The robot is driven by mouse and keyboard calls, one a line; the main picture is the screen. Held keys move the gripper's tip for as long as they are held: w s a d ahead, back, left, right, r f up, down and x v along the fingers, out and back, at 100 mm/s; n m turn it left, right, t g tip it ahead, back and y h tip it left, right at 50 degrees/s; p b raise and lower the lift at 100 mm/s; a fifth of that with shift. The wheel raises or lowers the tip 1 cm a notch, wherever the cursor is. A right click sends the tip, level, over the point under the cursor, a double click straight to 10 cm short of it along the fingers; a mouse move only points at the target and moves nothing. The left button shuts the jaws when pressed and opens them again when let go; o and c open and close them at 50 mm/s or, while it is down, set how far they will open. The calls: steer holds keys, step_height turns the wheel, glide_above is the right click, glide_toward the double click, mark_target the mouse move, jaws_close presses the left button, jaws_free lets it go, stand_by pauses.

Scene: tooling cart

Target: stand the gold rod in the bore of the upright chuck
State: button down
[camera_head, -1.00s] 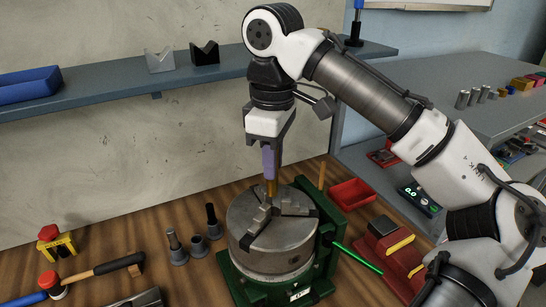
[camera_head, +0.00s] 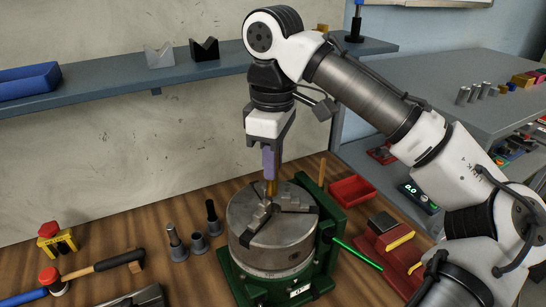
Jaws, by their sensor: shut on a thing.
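My gripper (camera_head: 269,165) points straight down over the upright chuck (camera_head: 270,238) and is shut on the gold rod (camera_head: 270,188). Only a short length of the rod shows below the fingers. It is upright, with its lower end at the middle of the chuck's top face, between the stepped jaws. I cannot tell from this view whether its tip is inside the bore, because the jaws hide the opening. The chuck stands on a green base (camera_head: 325,235).
A red tray (camera_head: 352,191) and red blocks (camera_head: 388,243) lie right of the chuck. A green handle (camera_head: 358,254) sticks out to the right. Dark-topped grey holders (camera_head: 177,247) and a hammer (camera_head: 112,264) lie left. A shelf (camera_head: 110,93) runs behind.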

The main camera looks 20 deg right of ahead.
steer(key=shift+f+b, duration=0.95)
steer(key=shift+f, duration=1.65)
stand_by(0.8)
